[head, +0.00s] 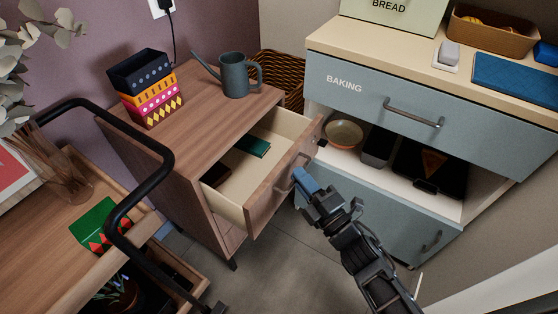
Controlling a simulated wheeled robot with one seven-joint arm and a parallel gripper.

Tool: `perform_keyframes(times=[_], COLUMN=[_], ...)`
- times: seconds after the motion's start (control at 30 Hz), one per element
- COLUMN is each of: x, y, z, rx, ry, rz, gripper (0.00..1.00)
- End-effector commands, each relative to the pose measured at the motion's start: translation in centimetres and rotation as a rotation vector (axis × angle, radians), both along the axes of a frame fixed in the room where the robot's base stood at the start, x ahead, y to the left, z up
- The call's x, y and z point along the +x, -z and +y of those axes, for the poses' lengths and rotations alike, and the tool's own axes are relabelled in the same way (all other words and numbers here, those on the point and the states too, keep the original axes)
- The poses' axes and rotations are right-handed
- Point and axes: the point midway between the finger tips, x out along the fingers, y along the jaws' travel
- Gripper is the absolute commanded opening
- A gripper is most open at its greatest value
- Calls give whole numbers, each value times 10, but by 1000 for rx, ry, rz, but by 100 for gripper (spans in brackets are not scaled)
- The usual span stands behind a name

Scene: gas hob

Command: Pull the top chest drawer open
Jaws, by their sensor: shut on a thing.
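The wooden chest (180,161) stands in the middle left of the head view. Its top drawer (286,172) is pulled out, with its pale inside showing. A green item (253,146) and a dark brown item (214,175) lie in the drawer. My gripper (301,183) is at the drawer front and is shut on its metal handle (284,188). The fingertips partly hide the handle.
Colourful stacked boxes (146,88) and a dark watering can (239,76) stand on the chest. A blue-fronted cabinet (475,127) with an open shelf is at right. A wooden cart (60,234) with a black rail is at left. Grey floor (285,262) shows between them.

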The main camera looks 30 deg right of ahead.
Motion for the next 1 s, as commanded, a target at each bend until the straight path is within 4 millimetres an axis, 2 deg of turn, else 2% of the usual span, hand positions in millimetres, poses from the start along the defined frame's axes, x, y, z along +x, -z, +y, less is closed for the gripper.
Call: perform_keyframes(times=[0.03, 0.2, 0.4, 0.6, 0.93, 0.97, 1.0], x=[-12, -39, -59, -66, -66, -66, -66], y=[0, 0, 1, 1, 1, 1, 1], z=[-4, -20, -30, -35, -35, -35, -35], rx=[-2, 0, 1, 1, 1, 1, 1], ry=[0, -1, -1, -1, -1, -1, -1], rz=[6, 3, 3, 1, 1, 1, 1], gripper=[0, 0, 0, 0, 0, 11, 15])
